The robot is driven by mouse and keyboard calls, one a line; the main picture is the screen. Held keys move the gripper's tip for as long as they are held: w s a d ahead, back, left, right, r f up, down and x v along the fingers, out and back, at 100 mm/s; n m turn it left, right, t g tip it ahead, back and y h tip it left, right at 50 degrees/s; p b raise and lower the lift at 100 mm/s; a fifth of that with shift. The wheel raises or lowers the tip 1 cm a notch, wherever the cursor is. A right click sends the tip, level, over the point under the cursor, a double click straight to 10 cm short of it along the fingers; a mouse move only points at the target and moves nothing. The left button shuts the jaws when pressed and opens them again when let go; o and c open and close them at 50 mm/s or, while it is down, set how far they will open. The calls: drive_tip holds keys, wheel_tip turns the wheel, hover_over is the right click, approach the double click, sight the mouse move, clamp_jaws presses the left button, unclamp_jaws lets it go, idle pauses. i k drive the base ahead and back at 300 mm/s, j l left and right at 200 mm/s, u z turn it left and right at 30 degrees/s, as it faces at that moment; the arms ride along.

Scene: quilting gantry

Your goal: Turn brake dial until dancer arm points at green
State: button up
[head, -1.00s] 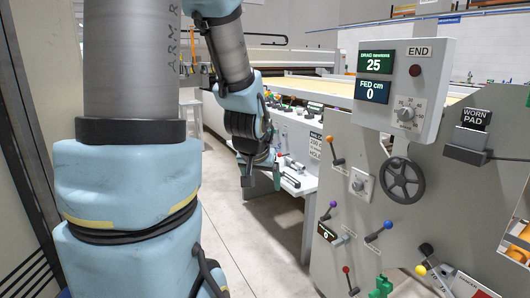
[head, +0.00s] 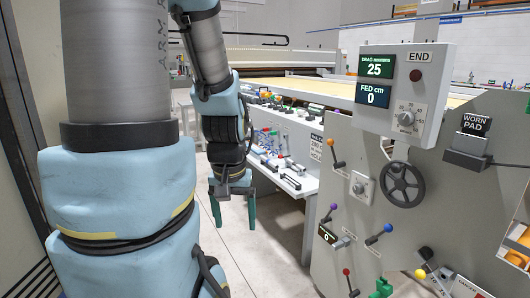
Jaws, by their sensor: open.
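A grey control box (head: 405,92) in the head view reads "DRAG newtons 25" and "FED cm 0". A round dial (head: 406,118) with a numbered scale is on its lower face. A smaller unlabelled knob (head: 358,187) sits on a white plate on the grey machine panel below; I cannot tell which of the two is the brake dial. I cannot make out the dancer arm for certain. A green piece (head: 381,289) shows at the bottom edge. My gripper (head: 234,212) is open and empty, fingers pointing down, left of the panel and apart from it.
A black handwheel (head: 402,184) and several ball-topped levers stick out of the panel (head: 455,215). A "WORN PAD" holder (head: 467,150) is to the right. A bench (head: 290,172) with tools stands behind my gripper. Bare floor (head: 262,240) lies between my arm and the panel.

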sight(405, 118)
drive_tip(key=z, duration=1.35)
